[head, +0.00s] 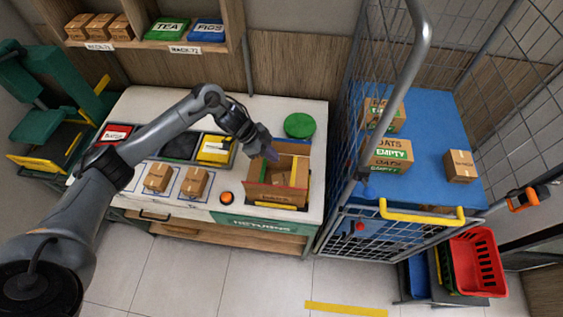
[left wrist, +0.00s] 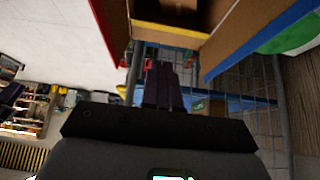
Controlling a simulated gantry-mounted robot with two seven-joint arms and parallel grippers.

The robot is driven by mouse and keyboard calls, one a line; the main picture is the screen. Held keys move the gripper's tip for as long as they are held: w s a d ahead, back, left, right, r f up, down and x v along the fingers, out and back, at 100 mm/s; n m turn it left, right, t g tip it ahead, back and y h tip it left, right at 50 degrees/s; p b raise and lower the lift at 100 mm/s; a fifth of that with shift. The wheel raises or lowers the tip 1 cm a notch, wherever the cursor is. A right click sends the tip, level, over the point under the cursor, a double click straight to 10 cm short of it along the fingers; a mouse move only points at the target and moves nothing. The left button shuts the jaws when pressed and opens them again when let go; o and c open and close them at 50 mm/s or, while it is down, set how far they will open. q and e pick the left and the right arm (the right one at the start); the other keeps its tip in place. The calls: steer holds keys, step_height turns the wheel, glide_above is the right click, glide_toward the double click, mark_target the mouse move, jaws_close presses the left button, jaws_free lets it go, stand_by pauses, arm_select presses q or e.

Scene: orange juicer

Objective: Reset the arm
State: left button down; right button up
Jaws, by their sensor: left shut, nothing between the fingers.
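My left arm reaches in from the left in the head view. Its gripper (head: 271,154) is shut and empty, at the back left edge of an open cardboard box (head: 268,195) on the white counter. I cannot tell whether it touches the box. In the left wrist view the shut fingers (left wrist: 162,85) show dark in the middle, with the box's cardboard wall (left wrist: 250,30) close above them. Something brown lies inside the box. My right gripper is not in view.
The white counter (head: 290,112) holds two small cartons (head: 158,177), coloured bins (head: 214,149), an orange button (head: 227,198) and a green round object (head: 299,125). A wire cage cart (head: 385,240) with several boxes stands right. A red basket (head: 478,262) sits lower right.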

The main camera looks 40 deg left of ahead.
arm_select(q)
steer(key=s+d+n+t+y+p, duration=0.1)
steer(key=s+d+t+p, duration=0.35)
steer(key=d, duration=1.15)
steer(key=s+a+r+n+g+y, duration=0.1)
steer(key=s+a+n, duration=0.1)
steer(key=s, duration=0.5)
steer(key=s+a+r+n+g+y, duration=0.1)
steer(key=s+a+n+y, duration=0.1)
steer(key=s+n, duration=0.2)
steer(key=s+a+r+n+g+y+p, duration=0.1)
steer(key=s+a+n+g, duration=0.1)
steer(key=s, duration=0.9)
steer(key=shift+a+r+n+y, duration=0.4)
steer(key=shift+a+n, duration=0.1)
steer(key=shift+n, duration=0.3)
steer(key=shift+w, duration=0.1)
